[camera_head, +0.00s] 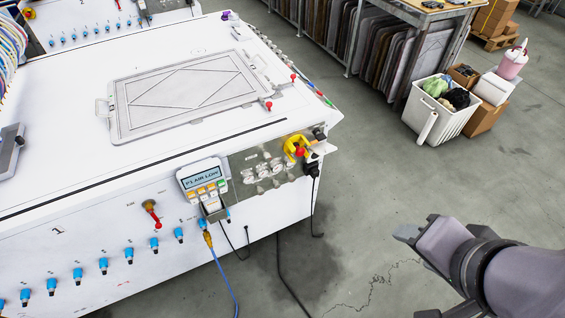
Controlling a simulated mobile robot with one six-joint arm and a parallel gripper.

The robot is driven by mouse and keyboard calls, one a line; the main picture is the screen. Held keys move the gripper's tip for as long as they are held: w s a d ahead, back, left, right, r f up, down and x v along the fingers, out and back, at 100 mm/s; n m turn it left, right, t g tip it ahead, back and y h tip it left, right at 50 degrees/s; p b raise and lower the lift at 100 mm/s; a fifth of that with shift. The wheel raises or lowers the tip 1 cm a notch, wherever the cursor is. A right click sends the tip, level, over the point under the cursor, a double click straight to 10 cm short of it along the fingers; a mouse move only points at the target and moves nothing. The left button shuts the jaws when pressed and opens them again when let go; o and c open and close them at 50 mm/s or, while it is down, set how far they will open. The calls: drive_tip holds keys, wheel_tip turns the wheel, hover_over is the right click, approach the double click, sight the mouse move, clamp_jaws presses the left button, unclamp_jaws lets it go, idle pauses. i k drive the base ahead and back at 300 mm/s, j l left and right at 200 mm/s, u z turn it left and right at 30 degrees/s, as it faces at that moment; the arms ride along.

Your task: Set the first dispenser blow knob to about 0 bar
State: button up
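The white machine (120,250) fills the left of the view. A metal panel (262,183) on its front near the right corner carries several small round dials or knobs (264,168). They are too small to read, and I cannot tell which is the first dispenser blow knob or where it is set. A handheld-style unit (203,180) left of the panel displays "P1 AIR LOW". My gripper (420,238) is at the lower right, over the floor and well apart from the panel. Its fingers are not clear enough to judge.
A yellow and red emergency stop (299,151) sits at the panel's right. Blue fittings (129,255) line the front; cables (222,275) hang to the floor. A white bin (438,112) stands at upper right. The floor (370,210) between machine and arm is clear.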

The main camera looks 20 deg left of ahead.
sight(291, 178)
drive_tip(key=i+j+u, duration=0.1)
drive_tip(key=u, duration=0.3)
drive_tip(key=i+u, duration=0.15)
drive_tip(key=u, duration=0.25)
drive_tip(key=i+u, duration=0.15)
drive_tip(key=u, duration=0.25)
drive_tip(key=i+u, duration=0.15)
drive_tip(key=u, duration=0.25)
